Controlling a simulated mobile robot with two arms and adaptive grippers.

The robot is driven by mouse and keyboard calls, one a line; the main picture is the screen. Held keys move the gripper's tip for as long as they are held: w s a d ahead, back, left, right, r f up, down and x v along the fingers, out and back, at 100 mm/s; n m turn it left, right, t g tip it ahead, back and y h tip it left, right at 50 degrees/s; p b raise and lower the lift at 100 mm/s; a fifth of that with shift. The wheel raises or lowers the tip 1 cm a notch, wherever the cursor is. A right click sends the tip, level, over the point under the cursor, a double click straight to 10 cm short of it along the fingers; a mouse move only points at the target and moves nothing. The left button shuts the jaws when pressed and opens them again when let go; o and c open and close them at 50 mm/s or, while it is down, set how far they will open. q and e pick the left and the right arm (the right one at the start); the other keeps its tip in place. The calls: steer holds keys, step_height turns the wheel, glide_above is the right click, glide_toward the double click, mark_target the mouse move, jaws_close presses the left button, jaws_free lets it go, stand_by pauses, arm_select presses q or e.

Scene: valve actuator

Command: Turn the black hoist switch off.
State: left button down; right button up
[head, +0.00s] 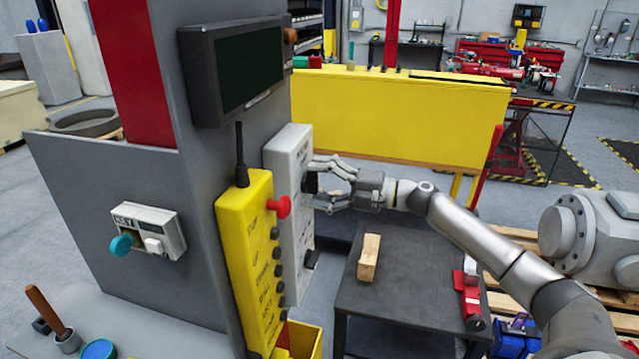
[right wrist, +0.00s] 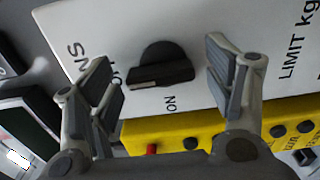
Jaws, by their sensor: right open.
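The black hoist switch (right wrist: 162,67) is a round rotary knob with a raised grip on a white panel. The word "ON" shows beside it in the right wrist view. In the head view the white panel (head: 291,160) stands upright on the grey column, and the knob (head: 309,183) is partly behind my fingers. My right gripper (head: 322,184) is open at the panel's face. In the right wrist view its fingers (right wrist: 165,85) stand apart on either side of the knob, with visible gaps. My left gripper is not in view.
A yellow pendant (head: 252,265) with a red button hangs left of the white panel. A dark table (head: 410,275) with a wooden block (head: 369,258) stands below my right arm. A black display (head: 235,70) juts out above. A yellow barrier (head: 400,120) stands behind.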

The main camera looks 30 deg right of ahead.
steer(key=shift+s, duration=0.1)
steer(key=v, duration=1.2)
stand_by(0.6)
